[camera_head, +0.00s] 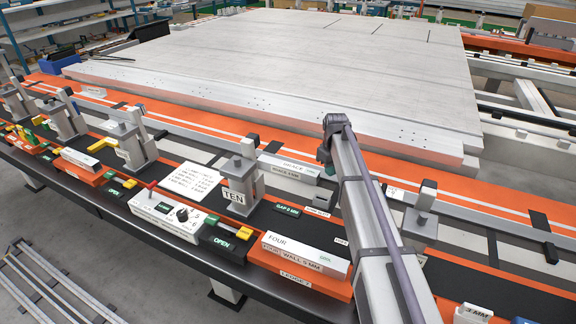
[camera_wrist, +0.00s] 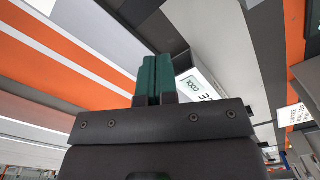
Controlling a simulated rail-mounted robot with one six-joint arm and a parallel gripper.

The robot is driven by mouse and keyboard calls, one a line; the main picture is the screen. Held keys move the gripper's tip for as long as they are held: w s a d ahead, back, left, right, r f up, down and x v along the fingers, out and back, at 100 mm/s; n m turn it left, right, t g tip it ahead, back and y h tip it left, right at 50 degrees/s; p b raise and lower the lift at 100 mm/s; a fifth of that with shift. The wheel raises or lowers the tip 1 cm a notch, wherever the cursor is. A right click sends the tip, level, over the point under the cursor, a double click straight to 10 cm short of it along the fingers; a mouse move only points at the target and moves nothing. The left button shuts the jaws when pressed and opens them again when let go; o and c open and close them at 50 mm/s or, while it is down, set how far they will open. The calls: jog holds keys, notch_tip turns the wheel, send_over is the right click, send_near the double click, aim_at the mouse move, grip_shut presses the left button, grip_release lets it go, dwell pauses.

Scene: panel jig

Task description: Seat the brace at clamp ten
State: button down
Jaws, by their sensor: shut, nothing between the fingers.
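Clamp ten (camera_head: 240,188) is a grey upright clamp with a "TEN" plate, standing on the dark bench strip left of my arm. A grey bar (camera_head: 289,165) with small lettering lies just right of it; it may be the brace, but the label is too small to read surely. My gripper shows in the wrist view (camera_wrist: 155,78) with its two green fingers together and nothing between them. A pale block with a "COOL" label (camera_wrist: 202,87) shows beside and beyond the fingers.
A "FOUR" block (camera_head: 305,252) sits on an orange ledge at the front. A control box (camera_head: 172,215) with a red lever and an "OPEN" box (camera_head: 222,240) stand left of it. More clamps line the bench. A large pale panel (camera_head: 280,65) lies behind.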

notch_tip(320, 180, up, 5)
jog(key=p, duration=0.4)
jog(key=s+m, duration=0.2)
jog(key=s, duration=0.9)
jog(key=s+m, duration=0.2)
jog(key=s, duration=0.9)
jog(key=s+m, duration=0.2)
jog(key=s, duration=0.9)
jog(key=shift+s+a, duration=0.2)
jog(key=shift+a, duration=0.05)
jog(key=shift+w, duration=0.15)
